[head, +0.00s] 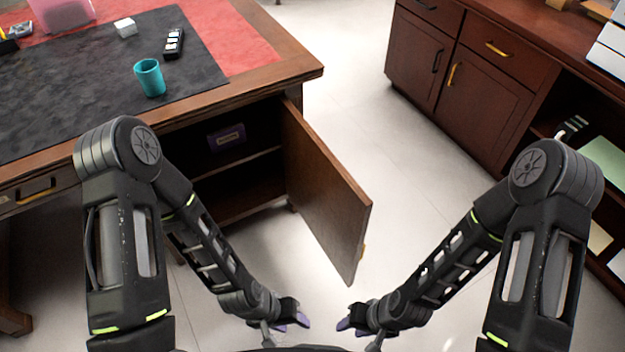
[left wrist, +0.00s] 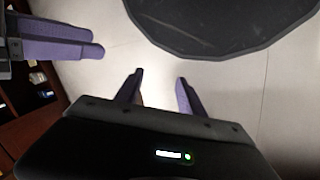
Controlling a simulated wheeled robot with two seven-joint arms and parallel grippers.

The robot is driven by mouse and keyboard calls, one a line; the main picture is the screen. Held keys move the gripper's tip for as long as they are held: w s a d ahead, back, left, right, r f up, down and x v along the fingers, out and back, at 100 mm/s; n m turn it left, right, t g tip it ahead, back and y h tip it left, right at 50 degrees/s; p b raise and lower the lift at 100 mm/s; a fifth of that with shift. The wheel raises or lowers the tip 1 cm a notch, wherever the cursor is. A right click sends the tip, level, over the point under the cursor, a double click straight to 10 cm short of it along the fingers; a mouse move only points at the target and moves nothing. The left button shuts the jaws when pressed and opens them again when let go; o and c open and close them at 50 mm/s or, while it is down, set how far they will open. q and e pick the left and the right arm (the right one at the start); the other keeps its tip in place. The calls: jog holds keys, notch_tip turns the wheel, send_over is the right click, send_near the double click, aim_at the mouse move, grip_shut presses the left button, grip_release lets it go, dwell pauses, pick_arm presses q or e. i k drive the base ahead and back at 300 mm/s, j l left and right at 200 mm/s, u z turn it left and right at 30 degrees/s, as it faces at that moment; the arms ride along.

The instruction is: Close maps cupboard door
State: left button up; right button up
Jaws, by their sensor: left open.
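The cupboard door (head: 325,195) is a brown wooden panel under the desk. It stands wide open, swung out from its hinge at the right side of the cupboard opening. A small brass handle shows at its outer edge. Inside the dark cupboard (head: 238,195) is a shelf with a purple box (head: 226,138) bearing a yellow label. My left gripper (head: 300,312) is low in front of the door, apart from it, open and empty; its purple fingers also show in the left wrist view (left wrist: 158,92). My right gripper (head: 345,318) is close by on the right, its finger gap unclear.
A wooden cabinet (head: 480,105) stands at the right. The pale floor (head: 360,120) between is clear.

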aim_at(333, 206)
jog(key=i+l+u, duration=0.25)
jog(key=l+u, duration=0.15)
jog(key=l, duration=0.2)
jog(key=i+l+u, duration=0.15)
jog(key=l+u, duration=0.25)
jog(key=l, duration=0.2)
jog(key=l+u, duration=0.4)
jog(key=l, duration=0.25)
jog(key=l+u, duration=0.4)
jog(key=l, duration=0.25)
jog(key=z, duration=1.7)
jog(key=k+j, duration=0.15)
jog(key=k, duration=0.4)
